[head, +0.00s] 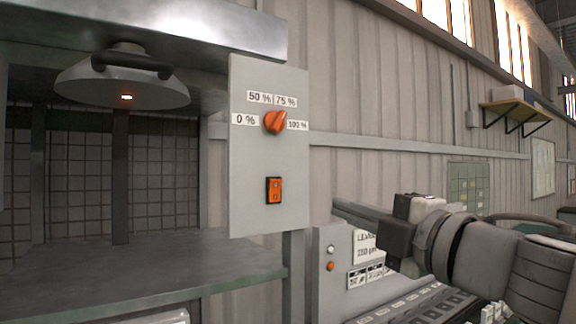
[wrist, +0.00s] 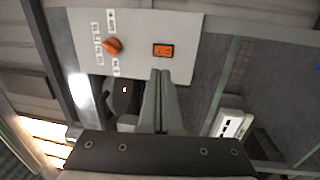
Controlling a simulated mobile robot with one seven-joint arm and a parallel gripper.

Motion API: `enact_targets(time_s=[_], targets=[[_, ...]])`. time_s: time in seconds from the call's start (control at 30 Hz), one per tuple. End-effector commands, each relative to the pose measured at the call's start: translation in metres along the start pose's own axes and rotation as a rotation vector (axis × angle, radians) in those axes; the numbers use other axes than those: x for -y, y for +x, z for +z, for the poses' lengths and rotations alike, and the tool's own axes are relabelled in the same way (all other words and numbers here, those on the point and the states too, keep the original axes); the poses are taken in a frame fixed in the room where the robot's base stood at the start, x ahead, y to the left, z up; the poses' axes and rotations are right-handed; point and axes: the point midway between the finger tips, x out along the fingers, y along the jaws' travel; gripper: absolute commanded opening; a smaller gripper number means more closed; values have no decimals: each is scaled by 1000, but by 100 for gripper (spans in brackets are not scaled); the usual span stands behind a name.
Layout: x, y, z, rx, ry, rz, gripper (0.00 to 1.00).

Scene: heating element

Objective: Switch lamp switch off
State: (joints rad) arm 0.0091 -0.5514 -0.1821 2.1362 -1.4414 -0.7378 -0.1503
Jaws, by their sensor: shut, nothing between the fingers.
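The lamp switch (head: 274,190) is a small orange rocker in a dark frame, low on a grey panel (head: 250,150). It also shows in the wrist view (wrist: 163,50), just past my fingertips. The lamp (head: 122,85) is a grey dome at the left with a small orange glow underneath; the glow also shows in the wrist view (wrist: 125,90). My gripper (head: 338,206) is shut and empty, right of the panel in the head view. In the wrist view its fingertips (wrist: 160,74) point toward the switch, with a gap that I cannot measure.
An orange knob (head: 275,121) with percent labels sits above the switch on the panel. A dark shelf (head: 150,280) lies under the lamp. A grey control console (head: 345,270) stands below my gripper. The space in front of the panel looks clear.

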Motion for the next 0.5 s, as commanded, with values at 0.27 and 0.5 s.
enact_targets(time_s=[0.27, 0.5], targets=[[-5, 1, -6, -35, -29, -14, 0], [-5, 2, -6, -34, -28, -13, 0]])
